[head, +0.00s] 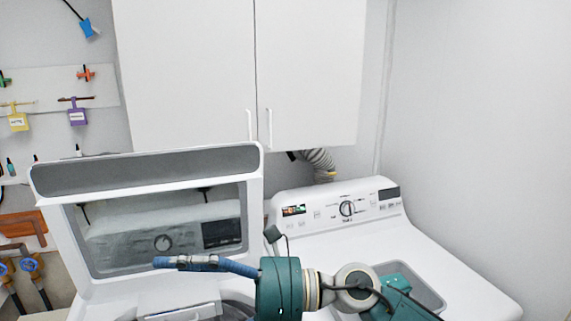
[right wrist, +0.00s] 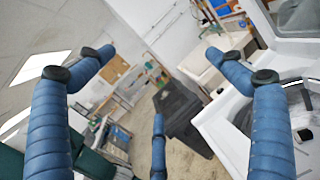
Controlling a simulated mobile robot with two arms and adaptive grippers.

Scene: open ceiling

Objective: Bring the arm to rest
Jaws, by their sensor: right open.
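My right arm comes in from the bottom right of the head view. Its gripper (head: 180,263) points left, in front of the open washer lid. In the right wrist view the blue fingers of the right gripper (right wrist: 158,75) are spread wide, with nothing between them. My left gripper is in neither view.
The washer lid (head: 150,180) stands raised at left. A second white machine (head: 450,262), with a control panel (head: 345,207), is at right, partly behind my arm. White cabinets (head: 190,75) hang above. The right wrist view shows a dark bin (right wrist: 180,108) and floor (right wrist: 200,165).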

